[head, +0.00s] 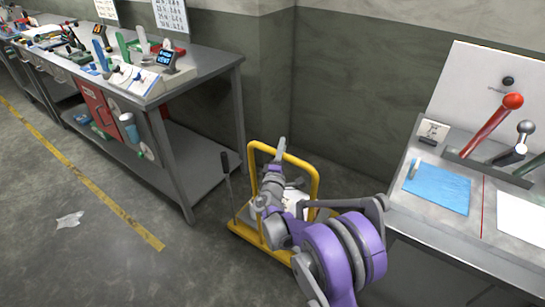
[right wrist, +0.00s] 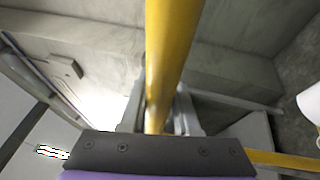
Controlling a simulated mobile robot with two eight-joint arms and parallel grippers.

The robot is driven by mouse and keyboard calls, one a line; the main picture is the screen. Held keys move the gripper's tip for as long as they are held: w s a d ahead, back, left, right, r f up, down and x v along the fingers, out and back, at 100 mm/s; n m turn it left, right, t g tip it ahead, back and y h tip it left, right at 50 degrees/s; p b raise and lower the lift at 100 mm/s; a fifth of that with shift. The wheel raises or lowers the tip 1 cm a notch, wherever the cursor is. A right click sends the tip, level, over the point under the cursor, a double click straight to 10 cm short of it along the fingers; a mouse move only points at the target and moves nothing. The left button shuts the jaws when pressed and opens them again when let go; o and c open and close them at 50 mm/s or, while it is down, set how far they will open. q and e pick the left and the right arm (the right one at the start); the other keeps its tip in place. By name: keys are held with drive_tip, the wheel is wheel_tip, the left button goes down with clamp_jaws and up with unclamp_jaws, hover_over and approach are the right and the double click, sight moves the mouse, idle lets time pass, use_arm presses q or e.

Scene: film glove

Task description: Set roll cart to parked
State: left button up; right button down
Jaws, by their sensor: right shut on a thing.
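The roll cart (head: 240,230) is a low yellow-framed cart on the floor between two benches, with a yellow push handle (head: 316,178). My right gripper (head: 280,150) is shut on the top bar of this handle. In the right wrist view the yellow bar (right wrist: 172,45) runs between the fingers (right wrist: 158,122). A thin upright rod with a dark grip (head: 226,164) stands at the cart's left side; I cannot tell what it is joined to. My right arm hides much of the cart's deck, where something white shows. My left gripper is not in view.
A grey workbench (head: 205,62) with tools stands at the left. Another bench (head: 415,207) at the right carries a red-knobbed lever (head: 494,127) and a blue sheet (head: 440,188). A wall closes the back. Open floor with a yellow line (head: 110,203) and white scrap (head: 70,220) lies front left.

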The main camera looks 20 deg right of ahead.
sight(291, 158)
drive_tip(key=w+d, duration=0.4)
drive_tip(key=d, duration=0.3)
drive_tip(key=shift+w+d+p, duration=0.25)
drive_tip(key=shift+p, duration=0.1)
drive_tip(key=shift+r, duration=0.15)
drive_tip(key=c, duration=0.7)
unclamp_jaws()
drive_tip(key=shift+w+d, duration=0.1)
drive_tip(key=shift+o, duration=0.2)
drive_tip(key=v, duration=1.1)
